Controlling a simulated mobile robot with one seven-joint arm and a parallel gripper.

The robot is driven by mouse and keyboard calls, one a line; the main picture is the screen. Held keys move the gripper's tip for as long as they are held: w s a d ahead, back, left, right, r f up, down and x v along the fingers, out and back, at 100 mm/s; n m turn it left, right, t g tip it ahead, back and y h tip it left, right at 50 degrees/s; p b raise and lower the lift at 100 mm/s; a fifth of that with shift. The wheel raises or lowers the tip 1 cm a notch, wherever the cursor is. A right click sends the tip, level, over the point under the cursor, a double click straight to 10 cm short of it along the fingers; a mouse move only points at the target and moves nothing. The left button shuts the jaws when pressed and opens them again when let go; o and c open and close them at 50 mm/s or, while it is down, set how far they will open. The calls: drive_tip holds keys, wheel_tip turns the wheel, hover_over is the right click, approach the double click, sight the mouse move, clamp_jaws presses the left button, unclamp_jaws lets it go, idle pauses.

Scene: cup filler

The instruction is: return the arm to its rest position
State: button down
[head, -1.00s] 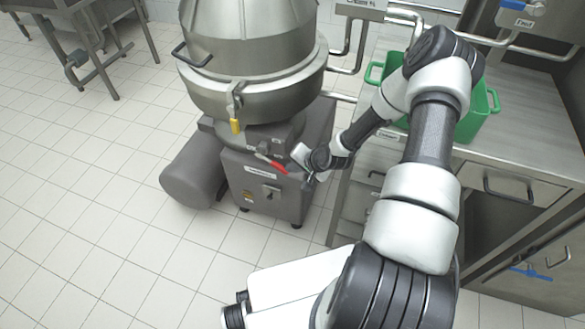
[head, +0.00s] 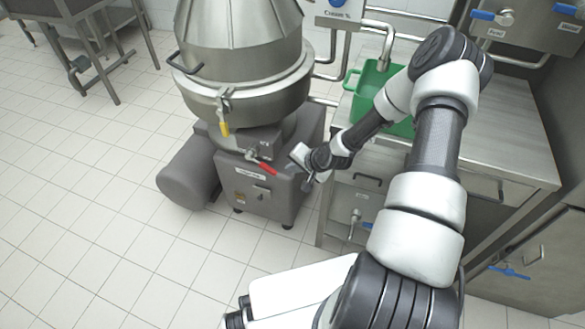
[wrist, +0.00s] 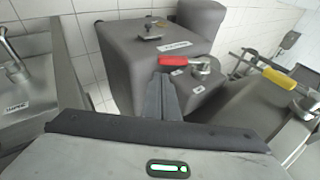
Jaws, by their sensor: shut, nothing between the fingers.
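My gripper (head: 309,182) is at the end of my bent arm, in front of the counter's left edge and beside the grey machine base (head: 262,196). In the wrist view my gripper (wrist: 161,82) shows its fingers together with nothing between them. The fingertips point toward the machine base, just below a red-handled lever (wrist: 184,61). I cannot tell from the wrist view how large the gap to it is.
A steel vessel (head: 240,75) with a yellow-handled valve (head: 225,127) stands on the machine. A green crate (head: 368,92) sits on the steel counter (head: 500,140), partly behind my arm. Blue-handled valves (head: 483,15) are at top right.

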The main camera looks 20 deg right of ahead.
drive_tip(key=s+d+r+n+g+h, duration=0.1)
drive_tip(key=s+r+n+h, duration=0.2)
drive_tip(key=r, duration=1.2)
drive_tip(key=s+d+r+n+g+h, duration=0.15)
drive_tip(key=s+r+n, duration=0.3)
drive_tip(key=r, duration=1.15)
drive_tip(key=s+a+r, duration=0.2)
drive_tip(key=s+r, duration=0.2)
drive_tip(key=s, duration=0.3)
drive_tip(key=s+a+r+n+t+y, duration=0.15)
drive_tip(key=s+r, duration=0.25)
drive_tip(key=s, duration=0.4)
drive_tip(key=s+a+r, duration=0.3)
drive_tip(key=s+r, duration=0.2)
drive_tip(key=s, duration=0.2)
wheel_tip(320, 180, up, 21)
drive_tip(key=p, duration=2.1)
drive_tip(key=shift+w+d+g+h+p, duration=0.2)
drive_tip(key=shift+w+g+h+p, duration=0.05)
drive_tip(key=shift+g+h+p, duration=0.05)
